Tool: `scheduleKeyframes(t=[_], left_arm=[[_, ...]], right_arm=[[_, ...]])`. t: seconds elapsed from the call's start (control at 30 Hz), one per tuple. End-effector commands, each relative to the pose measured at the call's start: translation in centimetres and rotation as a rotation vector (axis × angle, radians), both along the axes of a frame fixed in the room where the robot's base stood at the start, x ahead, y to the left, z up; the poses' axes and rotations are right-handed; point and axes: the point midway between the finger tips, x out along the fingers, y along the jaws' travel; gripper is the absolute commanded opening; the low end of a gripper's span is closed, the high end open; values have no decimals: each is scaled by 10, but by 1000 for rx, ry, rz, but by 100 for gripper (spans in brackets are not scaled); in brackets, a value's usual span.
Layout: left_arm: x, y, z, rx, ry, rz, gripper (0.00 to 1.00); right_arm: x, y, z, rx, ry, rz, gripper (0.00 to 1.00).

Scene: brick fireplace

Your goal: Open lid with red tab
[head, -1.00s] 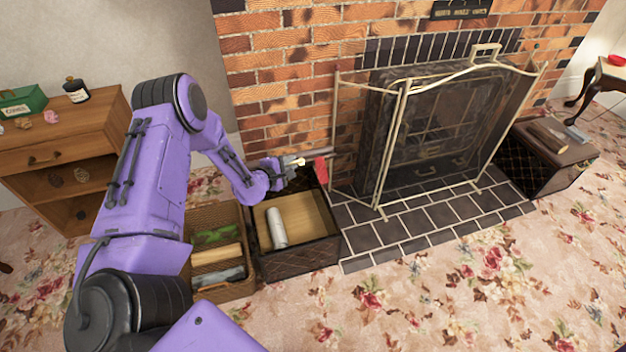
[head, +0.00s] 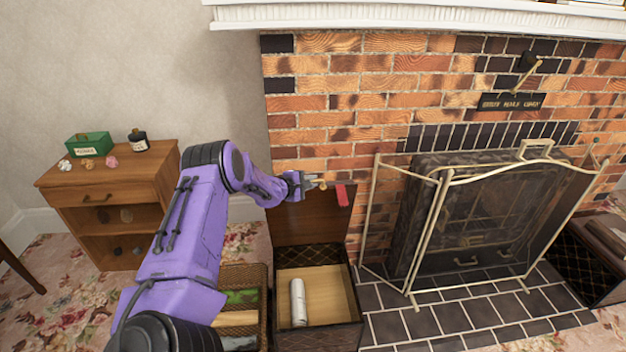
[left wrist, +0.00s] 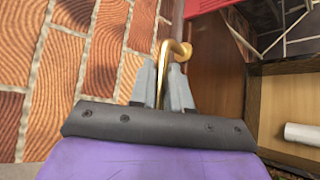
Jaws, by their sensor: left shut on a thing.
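The box (head: 318,338) is dark and patterned with a pale wooden inside, and it stands open by the hearth. Its brown lid (head: 308,222) stands raised at the back, close to the brick wall. The red tab (head: 342,195) hangs at the lid's upper right edge. My left gripper (head: 312,183) is at the lid's top edge, left of the tab. In the left wrist view its fingers (left wrist: 162,85) are shut on a brass hook-shaped handle (left wrist: 178,48); the lid (left wrist: 205,50) is just right of them. My right gripper is not in view.
A white roll (head: 298,302) lies in the box. A wicker basket (head: 262,285) stands beside it on the left. A brass-framed fire screen (head: 430,230) stands close on the right. A wooden cabinet (head: 110,190) is at the left. Brick wall (head: 330,110) rises right behind the lid.

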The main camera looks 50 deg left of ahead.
Motion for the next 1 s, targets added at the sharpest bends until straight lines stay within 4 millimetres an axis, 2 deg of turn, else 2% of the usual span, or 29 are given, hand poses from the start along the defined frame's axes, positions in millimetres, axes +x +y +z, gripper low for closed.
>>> scheduleKeyframes(t=[0.3,0.33,0.37,0.77,0.87,1.0], left_arm=[[1,0,1,1,-3,-1,0],[1,0,1,1,-3,-1,27],[1,0,1,1,-3,-1,36],[-3,0,1,-1,1,1,36],[-14,0,8,-2,0,2,36],[-44,-3,22,-4,-3,3,36]], right_arm=[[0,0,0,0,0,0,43],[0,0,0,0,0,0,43],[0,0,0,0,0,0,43],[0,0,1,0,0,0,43],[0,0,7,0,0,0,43],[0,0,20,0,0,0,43]])
